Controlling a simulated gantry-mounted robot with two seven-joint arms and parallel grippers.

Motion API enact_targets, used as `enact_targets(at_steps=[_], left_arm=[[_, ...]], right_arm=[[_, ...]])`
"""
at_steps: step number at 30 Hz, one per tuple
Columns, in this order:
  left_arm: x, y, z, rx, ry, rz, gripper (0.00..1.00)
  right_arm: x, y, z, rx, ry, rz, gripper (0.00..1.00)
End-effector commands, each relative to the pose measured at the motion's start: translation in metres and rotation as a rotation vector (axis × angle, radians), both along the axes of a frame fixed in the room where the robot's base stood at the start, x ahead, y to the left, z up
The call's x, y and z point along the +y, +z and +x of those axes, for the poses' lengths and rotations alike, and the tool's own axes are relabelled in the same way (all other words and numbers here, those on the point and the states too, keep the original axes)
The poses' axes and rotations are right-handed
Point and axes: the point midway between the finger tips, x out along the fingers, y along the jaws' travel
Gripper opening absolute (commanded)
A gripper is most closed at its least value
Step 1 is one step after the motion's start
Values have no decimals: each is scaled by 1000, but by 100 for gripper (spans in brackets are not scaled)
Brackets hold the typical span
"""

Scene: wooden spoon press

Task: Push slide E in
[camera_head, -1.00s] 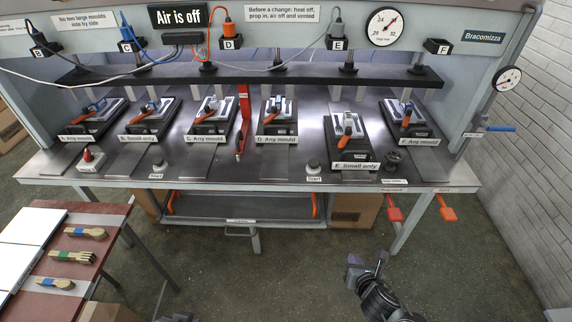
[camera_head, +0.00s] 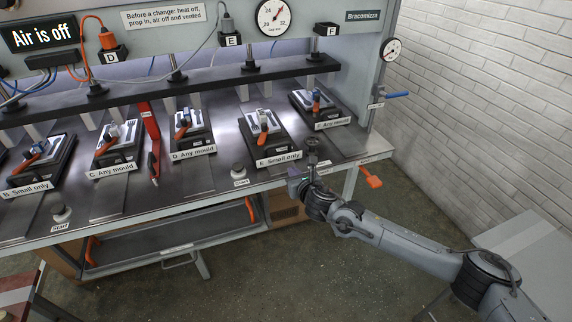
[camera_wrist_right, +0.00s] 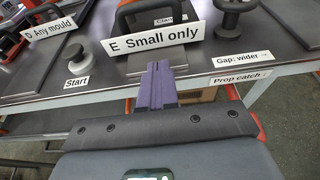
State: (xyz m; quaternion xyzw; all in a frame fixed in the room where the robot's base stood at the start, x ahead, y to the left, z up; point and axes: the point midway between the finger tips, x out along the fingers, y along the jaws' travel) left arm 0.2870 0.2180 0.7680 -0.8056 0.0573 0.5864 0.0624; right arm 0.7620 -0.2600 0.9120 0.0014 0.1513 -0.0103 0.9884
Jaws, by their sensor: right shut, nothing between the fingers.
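Slide E (camera_head: 287,149) is a dark plate carrying a mould with an orange handle, labelled "E Small only" (camera_head: 280,158). It stands out further to the front than slides D (camera_head: 194,150) and F (camera_head: 332,124) beside it. My right gripper (camera_head: 294,182) is shut and empty, at the table's front edge just in front of slide E. In the right wrist view its purple fingers (camera_wrist_right: 157,85) point at the label (camera_wrist_right: 154,39) from below it in the picture. I cannot tell whether they touch. My left gripper is not in view.
A Start button (camera_head: 239,170) stands left of slide E and a dark knob (camera_head: 312,146) right of it. A "Gap: wider" label (camera_wrist_right: 240,58) lies by the knob. An orange lever (camera_head: 371,177) hangs under the front edge. The sign reads "Air is off" (camera_head: 39,34).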

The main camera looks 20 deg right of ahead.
Motion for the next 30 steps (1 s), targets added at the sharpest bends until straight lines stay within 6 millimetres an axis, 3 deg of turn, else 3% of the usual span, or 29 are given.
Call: enact_targets(at_steps=[6, 12, 19, 30], left_arm=[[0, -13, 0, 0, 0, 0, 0], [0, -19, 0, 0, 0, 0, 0], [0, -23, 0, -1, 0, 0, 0], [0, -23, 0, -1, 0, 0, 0]], right_arm=[[1, -13, 35, 0, 1, 1, 0], [0, -12, 58, 0, 0, 1, 0], [-1, -11, 70, 0, 0, 1, 0], [-2, -11, 72, 1, 0, 0, 0]])
